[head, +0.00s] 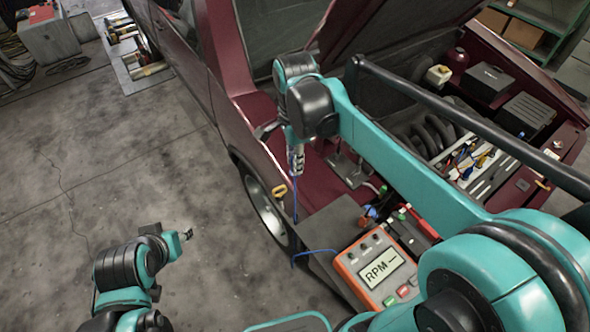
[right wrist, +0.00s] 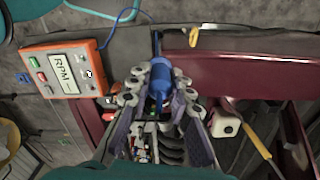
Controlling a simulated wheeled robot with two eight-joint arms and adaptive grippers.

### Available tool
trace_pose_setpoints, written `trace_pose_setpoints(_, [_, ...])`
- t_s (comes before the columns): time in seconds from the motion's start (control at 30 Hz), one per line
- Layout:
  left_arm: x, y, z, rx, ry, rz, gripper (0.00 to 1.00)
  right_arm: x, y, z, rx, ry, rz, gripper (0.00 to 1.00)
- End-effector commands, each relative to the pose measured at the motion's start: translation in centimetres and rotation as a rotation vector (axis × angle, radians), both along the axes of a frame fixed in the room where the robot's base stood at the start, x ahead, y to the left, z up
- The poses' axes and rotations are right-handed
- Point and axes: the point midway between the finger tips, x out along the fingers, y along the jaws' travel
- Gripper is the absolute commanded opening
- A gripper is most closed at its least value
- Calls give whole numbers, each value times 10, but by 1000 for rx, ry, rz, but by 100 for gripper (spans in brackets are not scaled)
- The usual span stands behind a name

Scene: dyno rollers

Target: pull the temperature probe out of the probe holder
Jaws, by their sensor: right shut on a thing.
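The temperature probe shows in the right wrist view as a blue handle (right wrist: 182,84) between the fingers, with a thin dark part running up from it. My right gripper (head: 296,160) is shut on it above the car's front fender. In the head view a thin blue length (head: 295,203) hangs straight down below the fingers. I cannot pick out the probe holder, and cannot tell whether the probe's tip is free. My left gripper (head: 187,234) is over the bare floor at lower left, far from the probe; its jaws are too small to read.
The orange RPM meter (head: 375,268) sits on a grey surface beside the car, with a blue cable at its left. A yellow handle (head: 280,189) is close to the hanging blue length. The dark red car (head: 225,60) has its hood raised.

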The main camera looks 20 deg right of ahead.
Motion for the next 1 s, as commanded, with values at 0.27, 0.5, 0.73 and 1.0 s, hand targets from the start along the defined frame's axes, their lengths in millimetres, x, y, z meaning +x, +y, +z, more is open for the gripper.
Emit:
trace_pose_setpoints(0.27, [0,0,7,0,0,0,40,0,0,32,0,0,0,0])
trace_pose_setpoints(0.5, [0,0,38,0,0,0,40,6,1,44,0,0,0,0])
trace_pose_setpoints(0.73, [0,0,105,0,0,0,40,13,1,49,0,-1,0,0])
trace_pose_setpoints(1.0, [0,0,170,0,0,0,40,8,1,48,0,-2,0,0])
